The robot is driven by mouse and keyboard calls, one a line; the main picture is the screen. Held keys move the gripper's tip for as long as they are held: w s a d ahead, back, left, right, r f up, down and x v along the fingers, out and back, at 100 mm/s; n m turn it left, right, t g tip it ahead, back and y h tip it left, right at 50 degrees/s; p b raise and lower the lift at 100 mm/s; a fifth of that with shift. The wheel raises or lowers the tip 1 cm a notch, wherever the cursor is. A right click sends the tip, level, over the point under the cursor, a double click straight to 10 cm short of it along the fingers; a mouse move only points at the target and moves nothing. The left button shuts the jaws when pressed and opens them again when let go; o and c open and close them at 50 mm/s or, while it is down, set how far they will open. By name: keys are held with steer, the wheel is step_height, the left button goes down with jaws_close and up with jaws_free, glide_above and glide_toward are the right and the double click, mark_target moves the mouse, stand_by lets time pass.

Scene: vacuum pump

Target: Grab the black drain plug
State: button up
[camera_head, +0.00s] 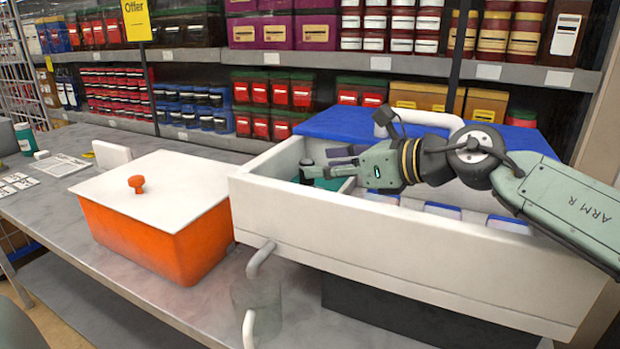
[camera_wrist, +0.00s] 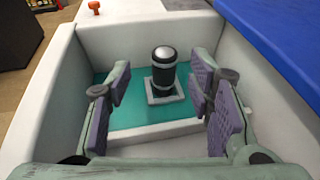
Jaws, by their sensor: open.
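The black drain plug (camera_wrist: 163,75) is a short upright black cylinder with pale bands and a light top. It stands on a small square white base in a teal-floored compartment of the white box (camera_head: 400,255). In the head view its dark top (camera_head: 306,168) shows just left of my fingertips. My gripper (camera_head: 338,161) reaches into the box from the right. In the wrist view my gripper (camera_wrist: 160,90) is open, with one purple-padded finger on each side of the plug's line. The plug stands beyond the fingertips, with no visible contact.
White walls enclose the compartment, with a low divider (camera_wrist: 155,132) on the near side. A blue lid (camera_head: 345,124) lies behind the box. An orange bin (camera_head: 165,240) with a white lid and orange knob stands to the left on the grey counter (camera_head: 60,225). Stocked shelves line the back.

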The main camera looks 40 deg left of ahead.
mark_target(311, 162)
steer(key=p+x, duration=0.2)
steer(key=x, duration=0.1)
steer(key=p+x, duration=0.1)
steer(key=x, duration=0.1)
steer(key=shift+w+a+r, duration=0.1)
steer(key=shift+w+r, duration=0.1)
steer(key=shift+r, duration=0.2)
steer(key=shift+a+f, duration=0.2)
steer(key=shift+f, duration=0.05)
steer(key=shift+c, duration=0.3)
jaws_close()
